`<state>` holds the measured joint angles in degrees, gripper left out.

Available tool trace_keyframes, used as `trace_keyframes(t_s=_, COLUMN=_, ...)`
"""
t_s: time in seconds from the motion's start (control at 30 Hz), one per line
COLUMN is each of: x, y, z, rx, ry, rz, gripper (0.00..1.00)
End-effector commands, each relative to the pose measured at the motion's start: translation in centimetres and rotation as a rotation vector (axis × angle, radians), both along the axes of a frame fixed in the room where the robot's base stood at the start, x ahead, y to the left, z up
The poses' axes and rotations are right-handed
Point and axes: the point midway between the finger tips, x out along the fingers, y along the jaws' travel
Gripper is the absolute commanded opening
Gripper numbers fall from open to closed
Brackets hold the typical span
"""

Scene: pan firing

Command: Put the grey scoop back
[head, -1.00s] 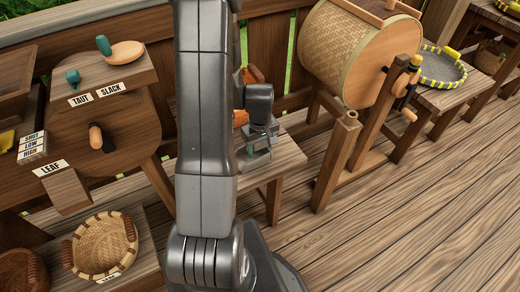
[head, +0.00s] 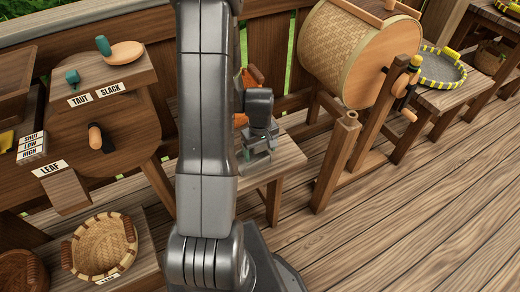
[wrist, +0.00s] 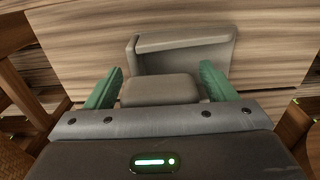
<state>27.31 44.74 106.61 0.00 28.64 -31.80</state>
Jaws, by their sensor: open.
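The grey scoop (wrist: 185,50) lies on a pale wooden surface in the wrist view. It has a shallow open end with a raised rim and a thick block-like part nearer to me. My gripper (wrist: 158,72) is open, with one green finger on each side of that block. A small gap seems to show at each finger; whether either touches cannot be told. In the head view my gripper (head: 258,156) is low over the small wooden table (head: 285,158) beside my arm, and the scoop is mostly hidden there.
An orange-handled item (head: 253,76) stands behind my gripper. A woven drum (head: 355,50) on a wooden stand is to the right. A workbench (head: 60,125) with labels is at left, with a wicker basket (head: 97,246) below. The deck at right is clear.

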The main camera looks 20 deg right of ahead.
Motion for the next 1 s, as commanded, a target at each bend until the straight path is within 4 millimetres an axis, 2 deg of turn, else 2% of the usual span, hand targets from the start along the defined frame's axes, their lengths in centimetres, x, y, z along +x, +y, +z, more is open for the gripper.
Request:
trace_keyframes(t_s=0.13, x=0.0, y=0.0, z=-0.1, rx=0.001, ry=0.001, rz=0.0, gripper=0.78)
trace_keyframes(t_s=0.5, x=0.6, y=-0.1, z=7.9, rx=-0.003, ry=-0.005, rz=0.0, gripper=0.78)
trace_keyframes(t_s=0.7, x=0.6, y=0.0, z=11.5, rx=-0.002, ry=-0.003, rz=0.0, gripper=0.78)
trace_keyframes(t_s=0.83, x=0.6, y=-0.1, z=13.0, rx=-0.001, ry=-0.002, rz=0.0, gripper=0.78)
trace_keyframes(t_s=1.0, x=0.5, y=0.0, z=13.7, rx=0.0, ry=0.0, rz=0.0, gripper=0.78)
